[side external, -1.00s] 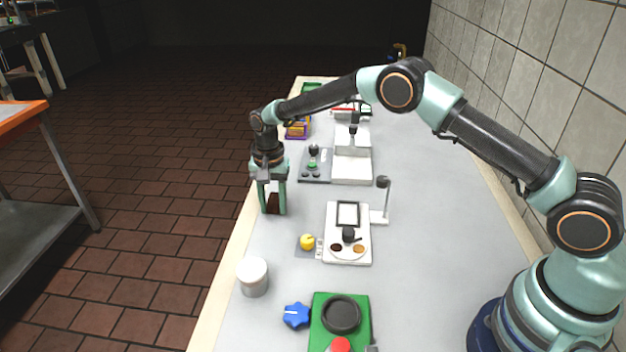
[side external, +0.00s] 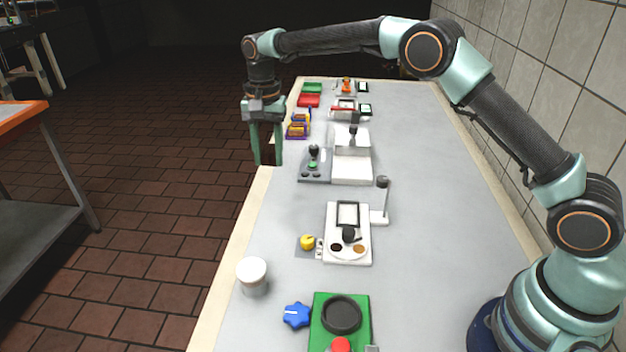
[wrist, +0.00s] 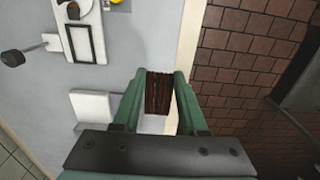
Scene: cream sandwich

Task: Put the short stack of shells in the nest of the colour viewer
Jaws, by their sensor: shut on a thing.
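My gripper (side external: 268,162) is raised near the table's left edge, beside the grey pad with a black knob. In the wrist view, my gripper (wrist: 160,75) is shut on a short stack of dark brown ridged shells (wrist: 158,95), held between the green fingers. In the side view the stack blends with the dark floor and is hard to make out. The colour viewer (side external: 335,252) is a white plate with a framed screen, a black knob and brown and orange discs, nearer the camera. It also shows in the wrist view (wrist: 101,50). I cannot tell which part is its nest.
A small lamp (side external: 382,196) stands right of the viewer, and a yellow knob (side external: 307,242) sits to its left. A white cup (side external: 252,272), a blue knob (side external: 296,315) and a green device (side external: 360,305) are nearer. A white stepped machine (side external: 351,168) stands right of my gripper.

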